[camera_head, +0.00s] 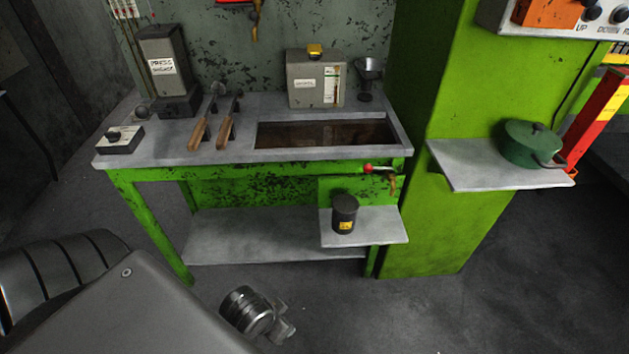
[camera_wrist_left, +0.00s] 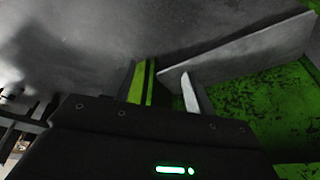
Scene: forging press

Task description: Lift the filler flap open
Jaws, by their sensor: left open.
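The grey box (camera_head: 303,80) with a white label and a gauge strip stands at the back of the bench. A small yellow piece (camera_head: 315,50) sits on its top and looks like the filler flap. It appears down on the box, but it is too small to be sure. In the left wrist view my left gripper (camera_wrist_left: 163,88) is open, with nothing visible between its fingers. That view shows grey surfaces and green metal, not the box or flap. My right gripper is not in view.
The bench top (camera_head: 165,145) holds a dark press-labelled unit (camera_head: 165,65), wooden-handled tools (camera_head: 213,130), a small switch box (camera_head: 120,139) and a funnel-like cup (camera_head: 367,75). An open recess (camera_head: 330,134) lies before the grey box. A black can (camera_head: 344,213) stands on a low shelf. A green press column (camera_head: 430,120) rises right.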

